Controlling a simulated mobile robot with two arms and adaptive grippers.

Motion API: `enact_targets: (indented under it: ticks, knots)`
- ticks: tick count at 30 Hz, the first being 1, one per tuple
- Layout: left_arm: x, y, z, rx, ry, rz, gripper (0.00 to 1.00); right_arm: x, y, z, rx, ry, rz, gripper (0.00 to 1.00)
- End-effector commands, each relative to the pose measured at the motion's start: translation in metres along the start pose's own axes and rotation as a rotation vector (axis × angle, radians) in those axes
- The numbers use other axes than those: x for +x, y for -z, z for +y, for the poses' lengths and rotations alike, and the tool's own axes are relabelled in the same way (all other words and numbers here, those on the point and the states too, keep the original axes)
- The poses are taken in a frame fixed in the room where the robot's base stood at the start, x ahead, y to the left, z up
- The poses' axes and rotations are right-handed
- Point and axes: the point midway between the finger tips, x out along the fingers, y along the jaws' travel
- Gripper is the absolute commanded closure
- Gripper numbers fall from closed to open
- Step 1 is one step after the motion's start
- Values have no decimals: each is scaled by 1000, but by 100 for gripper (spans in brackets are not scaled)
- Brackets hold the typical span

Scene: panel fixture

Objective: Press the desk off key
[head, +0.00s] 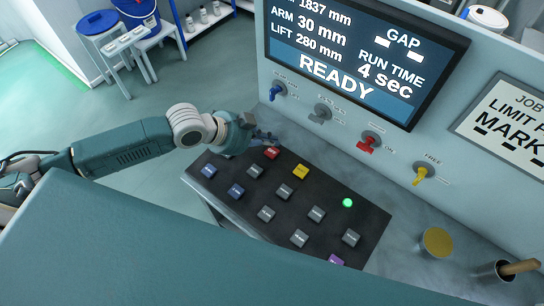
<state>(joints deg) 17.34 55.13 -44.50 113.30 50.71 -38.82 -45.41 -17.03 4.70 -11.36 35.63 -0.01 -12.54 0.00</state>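A dark sloped key desk (290,217) carries several coloured keys: a red key (271,152), a yellow key (300,171), two blue keys (236,191), several grey keys and a purple key (336,260). The key labels are too small to read, so I cannot tell which one is the desk off key. A round green light (347,202) glows on the desk. My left gripper (262,137) is at the desk's far left end, just beyond the red key. Its fingers are small and dark, and I cannot tell whether they are open or whether they touch anything. My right gripper is not in view.
The upright panel behind has a READY screen (360,55) and a row of switches: blue (278,90), grey (321,112), red (369,142) and yellow (423,173). A yellow-topped round item (437,241) and a cup with a wooden handle (500,271) stand at right.

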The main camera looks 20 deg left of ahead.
Motion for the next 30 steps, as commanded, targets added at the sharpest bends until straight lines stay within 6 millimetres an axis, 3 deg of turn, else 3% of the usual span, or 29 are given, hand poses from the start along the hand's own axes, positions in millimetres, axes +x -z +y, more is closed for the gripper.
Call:
enact_targets:
  ticks: [6, 30]
  knots:
    - [16, -12, 11, -1, 0, -1, 100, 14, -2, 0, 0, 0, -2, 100]
    - [16, -12, 11, -1, 0, 0, 100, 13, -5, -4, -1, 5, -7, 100]
